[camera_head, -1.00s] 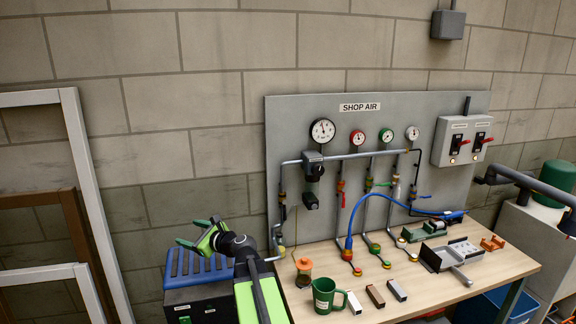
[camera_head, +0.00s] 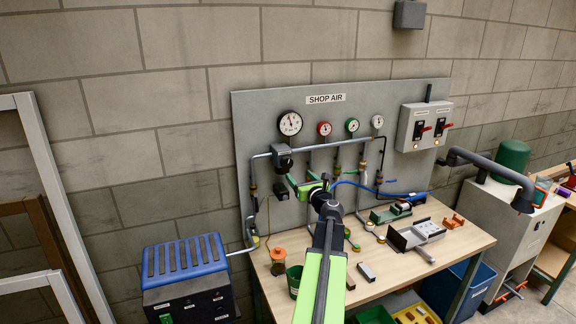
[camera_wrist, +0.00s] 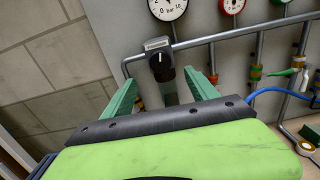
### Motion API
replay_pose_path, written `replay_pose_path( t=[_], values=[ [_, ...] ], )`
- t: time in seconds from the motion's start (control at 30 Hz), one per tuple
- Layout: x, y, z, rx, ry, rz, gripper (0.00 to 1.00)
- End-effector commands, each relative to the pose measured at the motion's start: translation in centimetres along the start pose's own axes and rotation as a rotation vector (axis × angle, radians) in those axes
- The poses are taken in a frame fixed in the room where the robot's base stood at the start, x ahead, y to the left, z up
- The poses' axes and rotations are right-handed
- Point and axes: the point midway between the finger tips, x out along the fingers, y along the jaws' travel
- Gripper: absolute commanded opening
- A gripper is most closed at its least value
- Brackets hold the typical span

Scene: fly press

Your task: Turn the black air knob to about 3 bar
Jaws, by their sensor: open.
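The black air knob (camera_head: 282,155) is on the regulator at the left of the SHOP AIR panel, on the grey pipe. In the wrist view the knob (camera_wrist: 160,62) is just beyond the fingertips, near the middle, with a dark bowl (camera_wrist: 168,90) below it. The large white gauge (camera_head: 290,124) hangs above; in the wrist view the gauge (camera_wrist: 168,8) reads "0 bar 10" and its top is cut off. My gripper (camera_head: 299,178) is open in front of the panel, low and right of the knob. In the wrist view my gripper (camera_wrist: 161,77) has its green fingers apart and empty.
Red (camera_head: 324,129) and green (camera_head: 352,125) gauges and several valve pipes are right of the regulator. A blue hose (camera_head: 385,191) arcs over the bench (camera_head: 455,248). An orange-topped jar (camera_head: 278,256) and a green jug (camera_head: 294,277) stand below. A blue-topped machine (camera_head: 185,258) is at left.

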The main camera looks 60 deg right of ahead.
Motion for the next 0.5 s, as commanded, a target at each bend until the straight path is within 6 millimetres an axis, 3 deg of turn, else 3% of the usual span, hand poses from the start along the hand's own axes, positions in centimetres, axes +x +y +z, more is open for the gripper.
replay_pose_path(
  t=[0.03,0.3,0.5],
  values=[
    [1.8,-0.1,0.0,0.000,0.000,0.003,0.68],
    [8.4,-0.1,0.0,-0.001,0.000,0.002,0.68],
    [11.4,-0.1,0.0,-0.001,0.000,0.001,0.68]
  ],
)
